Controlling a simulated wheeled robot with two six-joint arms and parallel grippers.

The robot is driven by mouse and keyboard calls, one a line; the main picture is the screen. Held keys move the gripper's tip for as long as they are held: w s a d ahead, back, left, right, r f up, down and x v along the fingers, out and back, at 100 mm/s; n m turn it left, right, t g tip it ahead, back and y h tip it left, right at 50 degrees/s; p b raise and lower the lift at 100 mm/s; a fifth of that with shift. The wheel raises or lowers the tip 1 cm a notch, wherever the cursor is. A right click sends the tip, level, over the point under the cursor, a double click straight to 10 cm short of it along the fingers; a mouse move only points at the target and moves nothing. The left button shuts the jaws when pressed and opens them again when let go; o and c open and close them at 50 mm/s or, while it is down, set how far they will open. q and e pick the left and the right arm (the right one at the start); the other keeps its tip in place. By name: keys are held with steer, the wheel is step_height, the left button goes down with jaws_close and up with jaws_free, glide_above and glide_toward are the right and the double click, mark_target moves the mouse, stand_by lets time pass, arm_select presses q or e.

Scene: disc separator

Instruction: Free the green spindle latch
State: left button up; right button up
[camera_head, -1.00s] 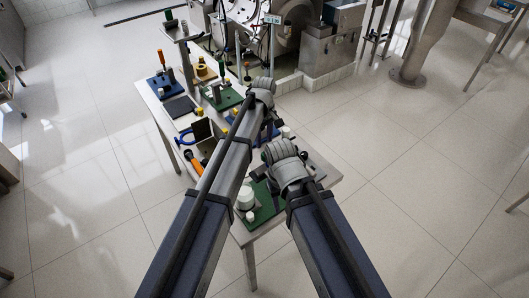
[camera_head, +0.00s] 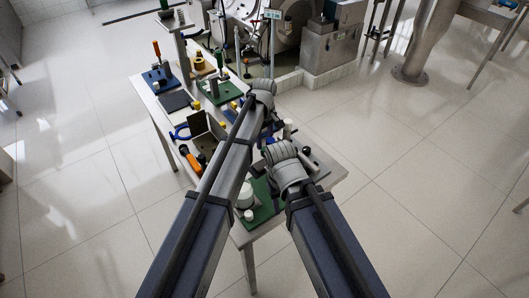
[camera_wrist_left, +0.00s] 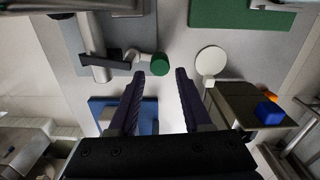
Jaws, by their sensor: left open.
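The green-capped end (camera_wrist_left: 159,63) of a small pale lever shows in the left wrist view; it looks like the spindle latch. The lever joins a grey metal post (camera_wrist_left: 92,38) on a dark grey plate. My left gripper (camera_wrist_left: 160,75) is open, its two dark fingers apart, with the green cap ahead between the fingertips in the picture. I cannot tell the gap in depth. Nothing is held. In the head view my left gripper (camera_head: 267,113) is small and dark over the table, and the latch cannot be made out there. My right gripper's jaws are not clear beside its wrist.
A white disc (camera_wrist_left: 211,60) stands right of the fingers, near a dark open box (camera_wrist_left: 245,100) with a blue block (camera_wrist_left: 269,112). A green plate (camera_wrist_left: 240,14) and a blue plate (camera_wrist_left: 104,107) lie nearby. The crowded table (camera_head: 337,173) has open floor around it.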

mark_target(264, 148)
arm_select(q)
step_height(264, 148, down, 4)
steer(key=b, duration=0.3)
steer(key=shift+f, duration=0.25)
steer(key=shift+r, duration=0.1)
jaws_close()
